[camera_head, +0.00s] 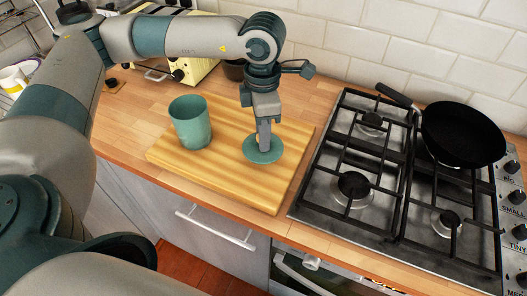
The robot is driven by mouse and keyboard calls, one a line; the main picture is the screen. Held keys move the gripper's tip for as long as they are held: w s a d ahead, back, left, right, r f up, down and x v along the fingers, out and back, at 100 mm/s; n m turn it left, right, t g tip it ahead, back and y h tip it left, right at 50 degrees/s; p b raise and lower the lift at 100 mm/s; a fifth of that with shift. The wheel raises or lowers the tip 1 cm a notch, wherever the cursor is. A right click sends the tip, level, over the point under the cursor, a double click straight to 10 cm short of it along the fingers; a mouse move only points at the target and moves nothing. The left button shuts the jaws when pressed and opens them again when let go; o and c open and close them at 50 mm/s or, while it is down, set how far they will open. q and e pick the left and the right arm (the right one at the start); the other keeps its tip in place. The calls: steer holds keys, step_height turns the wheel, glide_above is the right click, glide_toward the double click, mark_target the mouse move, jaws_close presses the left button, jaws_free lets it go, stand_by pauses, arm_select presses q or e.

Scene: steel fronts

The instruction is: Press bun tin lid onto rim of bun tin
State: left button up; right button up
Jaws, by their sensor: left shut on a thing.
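The bun tin (191,123) is a teal-green cylinder standing upright on the left part of a wooden board. The bun tin lid (262,151) is a flat teal-green disc at the middle of the board, to the right of the tin and apart from it. My left gripper (264,142) points straight down and is shut on the lid from above. I cannot tell whether the lid touches the board or hangs just over it. The tin's top rim faces up with nothing on it. My right gripper is not in view.
The wooden board (230,180) lies on the counter. A gas hob (352,190) is to its right, with a black frying pan (462,134) at the back right. A yellow toaster (190,66) and a dark bowl (233,70) stand behind. The board's front part is clear.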

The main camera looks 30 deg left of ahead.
arm_select(q)
steer(key=shift+r, duration=0.95)
